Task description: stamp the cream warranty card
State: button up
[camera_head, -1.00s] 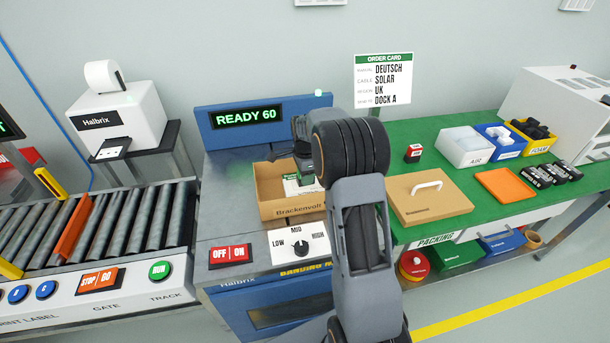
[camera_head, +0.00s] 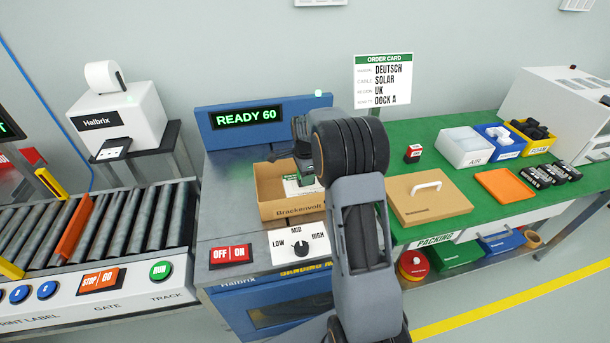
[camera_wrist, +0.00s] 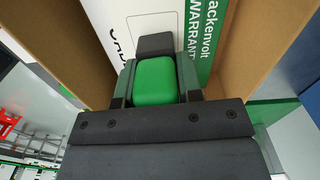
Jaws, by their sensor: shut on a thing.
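My gripper (camera_head: 301,163) is over the open cardboard box on the blue machine. In the wrist view my gripper (camera_wrist: 155,85) is shut on a stamp with a green top (camera_wrist: 154,80) and a dark end. A pale card lettered WARRANTY (camera_wrist: 212,20) with a green band lies in the box beyond the stamp; part of it is hidden by the gripper. Whether the stamp touches anything cannot be told. In the head view, a pale item with green (camera_head: 292,186) shows in the box, and the gripper hides the rest.
The cardboard box (camera_head: 284,207) has upright walls close around my gripper. A small red-and-black block (camera_head: 413,153) and a lid with a white handle (camera_head: 430,203) are on the green bench.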

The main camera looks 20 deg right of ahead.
jog(key=shift+r+p, duration=2.5)
jog(key=shift+r, duration=0.9)
